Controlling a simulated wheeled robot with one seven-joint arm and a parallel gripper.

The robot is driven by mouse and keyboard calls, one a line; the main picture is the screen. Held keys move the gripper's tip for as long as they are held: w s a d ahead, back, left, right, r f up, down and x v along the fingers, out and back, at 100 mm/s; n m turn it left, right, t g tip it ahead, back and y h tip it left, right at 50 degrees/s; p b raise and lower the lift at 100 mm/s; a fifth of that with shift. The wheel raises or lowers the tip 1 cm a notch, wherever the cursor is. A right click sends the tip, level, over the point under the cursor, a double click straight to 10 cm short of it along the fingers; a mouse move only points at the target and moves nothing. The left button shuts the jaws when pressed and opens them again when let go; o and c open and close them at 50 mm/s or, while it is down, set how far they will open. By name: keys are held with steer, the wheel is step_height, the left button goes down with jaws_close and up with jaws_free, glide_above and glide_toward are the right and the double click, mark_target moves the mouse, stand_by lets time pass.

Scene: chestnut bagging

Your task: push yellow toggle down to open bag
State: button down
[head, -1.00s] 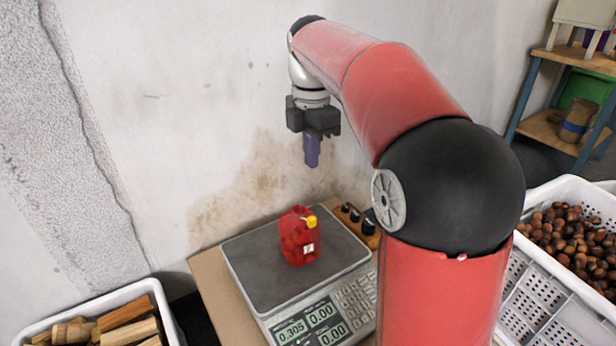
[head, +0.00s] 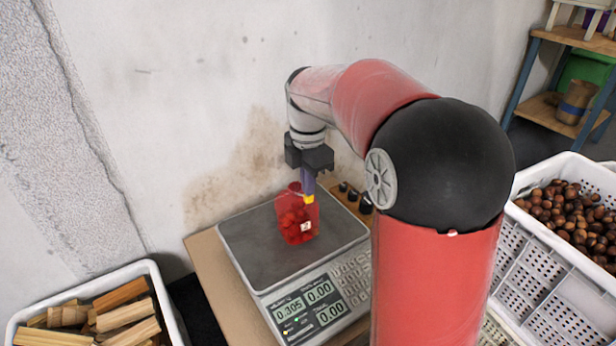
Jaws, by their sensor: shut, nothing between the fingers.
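The red bag (head: 291,222) stands upright on the plate of the grey scale (head: 243,236), with dark red lumps showing through it. The yellow toggle (head: 309,199) is at the bag's upper right. My gripper (head: 308,190) points down with its purple fingers shut and empty. Its fingertips are right at the top of the yellow toggle and look to be touching it. The fingers hide part of the bag's top edge, and I cannot tell whether the bag's mouth is open.
A row of black knobs (head: 352,195) on a wooden block stands behind the scale, right of my gripper. A white crate of wood pieces (head: 154,270) is at the lower left. A white crate of chestnuts (head: 541,176) is at the right. The wall is close behind the scale.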

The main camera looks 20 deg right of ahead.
mark_target(308, 202)
steer(key=shift+s+f+b, duration=0.1)
steer(key=shift+f+b, duration=0.75)
steer(key=shift+f, duration=1.85)
